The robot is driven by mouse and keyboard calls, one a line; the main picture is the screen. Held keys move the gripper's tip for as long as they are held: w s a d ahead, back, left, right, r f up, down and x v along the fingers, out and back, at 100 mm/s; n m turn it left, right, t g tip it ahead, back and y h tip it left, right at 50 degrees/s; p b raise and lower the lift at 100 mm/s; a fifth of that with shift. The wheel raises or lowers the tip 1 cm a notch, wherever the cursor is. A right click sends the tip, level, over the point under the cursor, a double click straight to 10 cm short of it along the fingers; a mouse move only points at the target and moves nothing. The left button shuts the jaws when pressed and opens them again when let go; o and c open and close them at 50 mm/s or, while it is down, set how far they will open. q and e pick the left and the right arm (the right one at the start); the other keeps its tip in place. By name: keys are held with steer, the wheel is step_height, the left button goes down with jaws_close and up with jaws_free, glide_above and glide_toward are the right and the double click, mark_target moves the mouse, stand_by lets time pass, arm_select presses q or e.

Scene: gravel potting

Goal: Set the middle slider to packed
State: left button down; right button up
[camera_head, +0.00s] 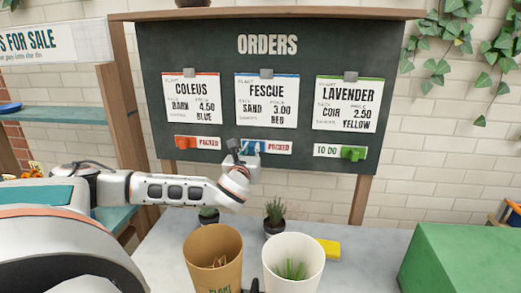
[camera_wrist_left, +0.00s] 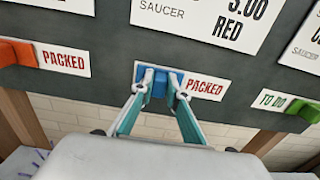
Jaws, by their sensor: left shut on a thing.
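The middle slider's blue knob (camera_head: 252,147) sits at the left end of its strip under the FESCUE card, and the word PACKED shows to its right. In the left wrist view the blue knob (camera_wrist_left: 158,87) is between the fingertips of my left gripper (camera_wrist_left: 160,80), which is shut on it. In the head view my left gripper (camera_head: 240,150) reaches the board from the left and partly covers the knob.
The orange slider (camera_head: 184,142) shows PACKED and the green slider (camera_head: 353,153) shows TO DO. Below the ORDERS board (camera_head: 330,47), a brown pot (camera_head: 212,245), a white pot (camera_head: 293,250) and small plants stand on the table. A green box (camera_head: 460,260) is at right.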

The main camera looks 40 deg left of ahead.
arm_select(q)
steer(key=shift+a+f, duration=0.1)
steer(key=shift+a, duration=0.05)
steer(key=c, duration=2)
jaws_free()
steer(key=shift+s+a, duration=0.15)
steer(key=shift+o, duration=0.2)
steer(key=v, duration=1.2)
